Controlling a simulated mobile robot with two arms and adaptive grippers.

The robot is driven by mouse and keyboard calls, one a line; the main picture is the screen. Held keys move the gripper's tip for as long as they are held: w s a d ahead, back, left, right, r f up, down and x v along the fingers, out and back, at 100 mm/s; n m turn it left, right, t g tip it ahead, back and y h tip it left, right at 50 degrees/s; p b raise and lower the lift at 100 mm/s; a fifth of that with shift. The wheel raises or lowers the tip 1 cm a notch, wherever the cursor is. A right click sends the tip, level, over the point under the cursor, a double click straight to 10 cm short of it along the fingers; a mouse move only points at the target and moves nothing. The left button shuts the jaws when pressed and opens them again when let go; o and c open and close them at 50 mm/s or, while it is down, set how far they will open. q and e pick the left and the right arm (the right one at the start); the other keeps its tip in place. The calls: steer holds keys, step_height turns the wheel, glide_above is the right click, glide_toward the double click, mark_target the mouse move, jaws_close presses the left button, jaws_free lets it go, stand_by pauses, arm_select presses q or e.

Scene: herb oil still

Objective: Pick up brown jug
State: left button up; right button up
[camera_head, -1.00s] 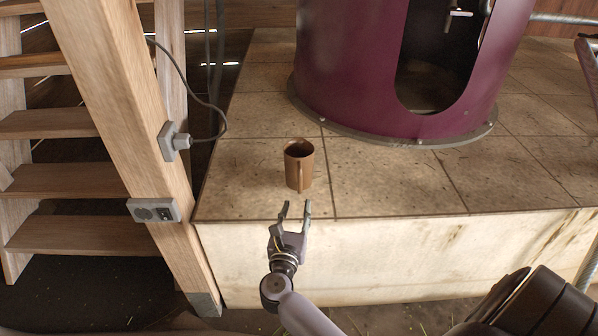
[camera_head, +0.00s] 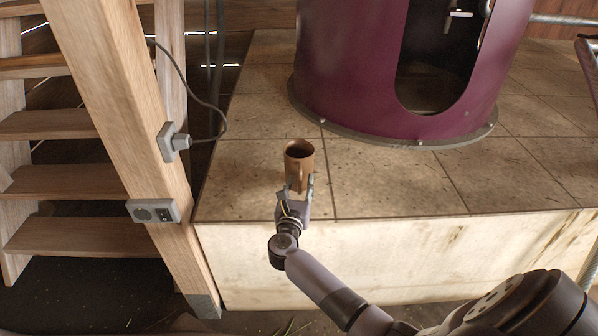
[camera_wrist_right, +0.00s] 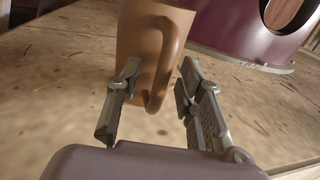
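The brown jug (camera_head: 299,160) stands upright on the tiled platform, near its front edge, with its handle turned toward my right gripper. My right gripper (camera_head: 296,188) is at the near side of the jug, its fingers apart. In the right wrist view the jug (camera_wrist_right: 143,45) fills the upper middle, and its handle (camera_wrist_right: 165,80) hangs between the two open fingers of the gripper (camera_wrist_right: 158,88). The left finger overlaps the jug's lower side in that view; I cannot tell whether it touches. My left gripper is not in view.
The tiled platform (camera_head: 400,190) is clear around the jug. A large purple still body (camera_head: 350,70) with an opening stands behind it to the right. A wooden post (camera_head: 125,130) with sockets and a staircase (camera_head: 60,180) are at the left.

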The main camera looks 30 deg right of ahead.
jaws_close()
stand_by(0.6)
